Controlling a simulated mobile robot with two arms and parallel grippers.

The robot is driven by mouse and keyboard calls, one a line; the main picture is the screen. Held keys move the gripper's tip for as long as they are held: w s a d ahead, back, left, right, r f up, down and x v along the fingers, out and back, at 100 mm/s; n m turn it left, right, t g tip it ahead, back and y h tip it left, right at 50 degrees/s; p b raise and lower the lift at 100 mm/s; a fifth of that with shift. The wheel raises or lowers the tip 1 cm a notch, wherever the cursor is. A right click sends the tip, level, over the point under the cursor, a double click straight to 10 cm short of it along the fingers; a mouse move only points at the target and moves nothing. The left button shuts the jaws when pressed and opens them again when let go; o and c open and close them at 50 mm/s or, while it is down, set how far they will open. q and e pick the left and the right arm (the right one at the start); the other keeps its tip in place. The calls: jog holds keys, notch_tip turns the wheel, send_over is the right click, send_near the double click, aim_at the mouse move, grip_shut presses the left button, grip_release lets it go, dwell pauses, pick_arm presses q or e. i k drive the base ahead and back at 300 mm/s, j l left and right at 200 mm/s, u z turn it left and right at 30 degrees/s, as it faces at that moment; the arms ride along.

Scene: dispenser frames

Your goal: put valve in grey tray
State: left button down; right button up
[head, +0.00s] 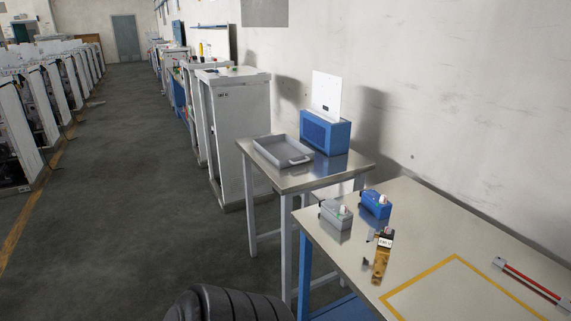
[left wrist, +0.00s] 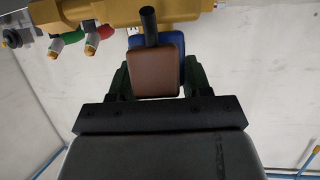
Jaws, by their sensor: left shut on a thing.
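The grey tray (head: 280,153) is empty and lies on a small metal-topped table, left of a blue box. In the left wrist view my left gripper (left wrist: 155,78) has its dark fingers shut on the valve (left wrist: 154,72). The held part is a brown block with a blue block behind it and a black stem. A gold body with red and green fittings joins it at the top of the picture. In the head view neither gripper shows. The held valve is not seen there either.
The blue box (head: 325,134) with a white panel stands behind the tray. The nearer table (head: 440,235) carries a small grey unit (head: 336,214), a small blue unit (head: 375,204), a brass-coloured part (head: 381,262) and a red bar (head: 531,280).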

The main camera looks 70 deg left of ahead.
aim_at(284, 152)
jog(key=j+u, duration=0.35)
jog(key=i+j+u, duration=0.1)
jog(key=j+u, duration=0.3)
jog(key=i+j+u, duration=0.1)
jog(key=j+u, duration=0.25)
jog(key=l, duration=0.1)
